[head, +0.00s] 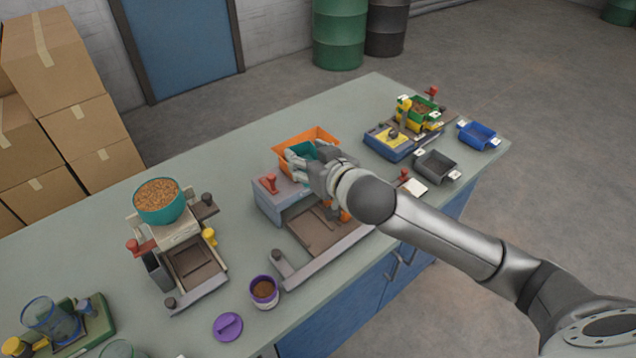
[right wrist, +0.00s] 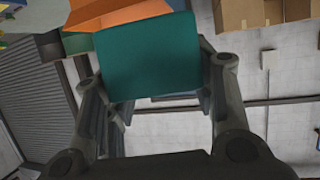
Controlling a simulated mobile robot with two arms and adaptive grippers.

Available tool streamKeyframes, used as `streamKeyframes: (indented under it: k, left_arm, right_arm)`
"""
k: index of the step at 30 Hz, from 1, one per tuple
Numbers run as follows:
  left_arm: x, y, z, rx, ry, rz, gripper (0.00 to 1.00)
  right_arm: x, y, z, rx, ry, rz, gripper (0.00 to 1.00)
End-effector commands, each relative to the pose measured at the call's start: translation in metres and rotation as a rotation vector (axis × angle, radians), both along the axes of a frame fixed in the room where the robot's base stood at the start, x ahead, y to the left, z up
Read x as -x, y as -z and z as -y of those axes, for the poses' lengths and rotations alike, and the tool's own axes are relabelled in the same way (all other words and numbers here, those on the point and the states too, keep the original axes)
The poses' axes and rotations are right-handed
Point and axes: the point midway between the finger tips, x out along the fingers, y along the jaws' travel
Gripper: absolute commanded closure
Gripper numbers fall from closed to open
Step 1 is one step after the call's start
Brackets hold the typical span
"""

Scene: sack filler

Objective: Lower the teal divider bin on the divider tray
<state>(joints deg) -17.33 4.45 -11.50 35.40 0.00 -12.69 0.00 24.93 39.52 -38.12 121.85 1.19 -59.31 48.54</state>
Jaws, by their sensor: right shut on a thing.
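The teal divider bin (head: 304,149) is partly hidden behind my right gripper (head: 302,162) in the head view. In the right wrist view the teal bin (right wrist: 148,56) fills the space between the two dark fingers, which are shut on it. It is in front of an orange hopper (head: 310,133) that stands on a grey machine. A brown tray (head: 318,229) lies below and in front of this machine, partly hidden by my arm; I cannot tell if it is the divider tray. My left gripper is not in view.
Left of the machine stands a filler with a teal bowl (head: 158,201) of grain. A purple cup (head: 264,292) and purple lid (head: 228,327) lie near the front edge. The back-left of the bench is clear.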

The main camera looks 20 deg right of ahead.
Motion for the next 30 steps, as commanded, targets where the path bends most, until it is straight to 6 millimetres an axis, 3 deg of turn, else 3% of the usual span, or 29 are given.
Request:
streamKeyframes:
  k: [3,10,20,30]
  left_arm:
    - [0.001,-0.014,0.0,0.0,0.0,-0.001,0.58]
    - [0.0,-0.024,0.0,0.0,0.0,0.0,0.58]
    - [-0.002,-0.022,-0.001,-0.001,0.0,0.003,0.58]
    - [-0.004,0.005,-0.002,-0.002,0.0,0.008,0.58]
  right_arm:
    - [-0.007,0.035,0.001,0.01,-0.058,-0.011,0.72]
    - [-0.003,0.086,0.002,0.01,-0.157,-0.022,0.72]
    - [0.002,0.109,0.002,0.006,-0.196,-0.027,0.72]
    - [0.002,0.135,0.003,0.007,-0.194,-0.026,0.72]
